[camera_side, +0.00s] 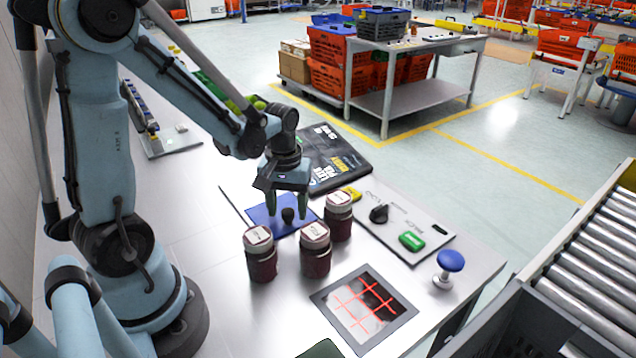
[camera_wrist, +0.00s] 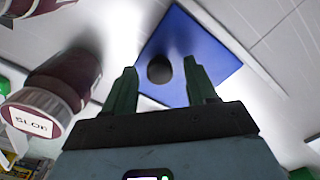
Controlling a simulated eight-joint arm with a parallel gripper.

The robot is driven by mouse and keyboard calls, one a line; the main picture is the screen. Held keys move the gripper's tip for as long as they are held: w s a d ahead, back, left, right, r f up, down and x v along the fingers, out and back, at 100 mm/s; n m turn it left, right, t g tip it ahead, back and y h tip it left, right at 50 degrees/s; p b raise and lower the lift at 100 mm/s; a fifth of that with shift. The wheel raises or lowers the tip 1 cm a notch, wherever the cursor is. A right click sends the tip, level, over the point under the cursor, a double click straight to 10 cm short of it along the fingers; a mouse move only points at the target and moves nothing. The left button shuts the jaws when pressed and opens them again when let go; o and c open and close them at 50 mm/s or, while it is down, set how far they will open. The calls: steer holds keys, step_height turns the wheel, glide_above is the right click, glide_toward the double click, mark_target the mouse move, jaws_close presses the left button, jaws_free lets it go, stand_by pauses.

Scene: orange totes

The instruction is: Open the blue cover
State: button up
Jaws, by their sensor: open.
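The blue cover (camera_side: 262,216) is a flat blue plate with a dark round knob (camera_side: 288,214), lying on the light worktop. In the wrist view the blue cover (camera_wrist: 212,62) shows as a tilted square, with the knob (camera_wrist: 159,69) near its left part. My gripper (camera_side: 289,207) is open above the cover, its green fingers pointing down on either side of the knob. In the wrist view my gripper (camera_wrist: 160,80) has its two fingertips apart, with the knob seen between them. I cannot tell whether the fingers touch the knob. What lies under the cover is hidden.
Dark red jars with white lids (camera_side: 261,255) (camera_side: 315,250) (camera_side: 338,217) stand close in front of the cover. A grey panel (camera_side: 405,228) with a green piece, a blue-topped button (camera_side: 450,262) and a red-gridded tile (camera_side: 363,306) lie to the right. A black case (camera_side: 330,158) lies behind.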

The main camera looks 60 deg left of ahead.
steer(key=shift+c, duration=0.3)
jaws_close()
steer(key=a, duration=1.1)
steer(key=shift+a, duration=0.15)
steer(key=shift+o, duration=0.3)
jaws_free()
steer(key=shift+r, duration=0.15)
